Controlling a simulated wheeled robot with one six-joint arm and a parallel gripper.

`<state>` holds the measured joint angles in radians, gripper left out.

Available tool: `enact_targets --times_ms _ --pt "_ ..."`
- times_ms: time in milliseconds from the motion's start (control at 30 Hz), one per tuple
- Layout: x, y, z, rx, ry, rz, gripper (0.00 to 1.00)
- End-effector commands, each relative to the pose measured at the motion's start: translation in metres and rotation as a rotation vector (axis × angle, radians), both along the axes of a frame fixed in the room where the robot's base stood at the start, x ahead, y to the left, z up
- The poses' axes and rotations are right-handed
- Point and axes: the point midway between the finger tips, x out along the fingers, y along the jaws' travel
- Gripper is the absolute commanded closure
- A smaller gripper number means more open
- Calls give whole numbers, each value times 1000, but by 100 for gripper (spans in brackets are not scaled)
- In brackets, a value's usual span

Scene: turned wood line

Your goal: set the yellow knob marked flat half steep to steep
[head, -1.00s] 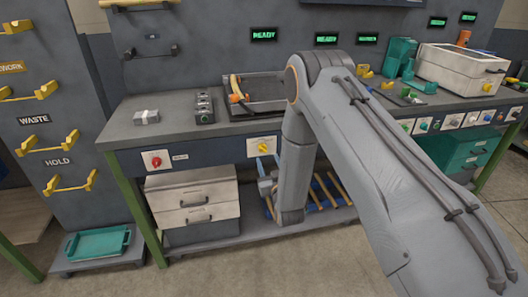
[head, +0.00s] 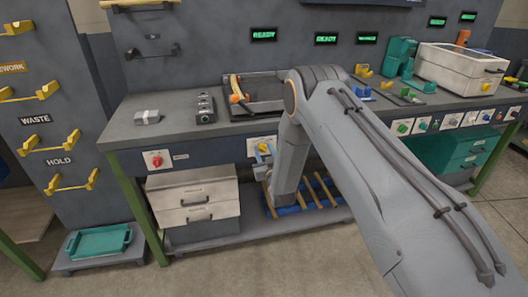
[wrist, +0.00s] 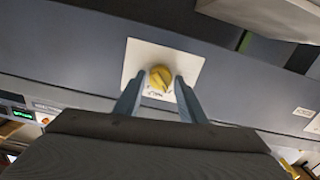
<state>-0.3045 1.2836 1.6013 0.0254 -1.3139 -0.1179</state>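The yellow knob (wrist: 161,77) sits on a white plate (wrist: 133,60) on the dark front of the bench. Small dark lettering shows on the plate beside the knob, too blurred to read, so I cannot tell its setting. In the wrist view my gripper (wrist: 159,79) is open, with one blue-grey finger on each side of the knob and small gaps showing. I cannot tell how deep the fingertips reach around it. In the head view my gripper (head: 262,155) is in front of the plate (head: 252,142) and partly covers the knob.
A red knob (head: 154,160) on its own plate is to the left. A row of small plates with coloured knobs (head: 403,127) is to the right. White drawers (head: 195,198) stand below, beside a low shelf with wooden rods (head: 318,191).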

Motion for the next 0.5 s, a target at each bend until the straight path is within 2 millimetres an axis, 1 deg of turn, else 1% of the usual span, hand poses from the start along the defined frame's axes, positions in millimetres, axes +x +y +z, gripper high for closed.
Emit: enact_targets --times_ms 33,167,367,500 --pt "0 0 0 0 0 0 72" --pt "0 0 0 0 0 0 94" --pt "0 0 0 9 2 0 95" --pt "0 0 0 44 12 0 95"
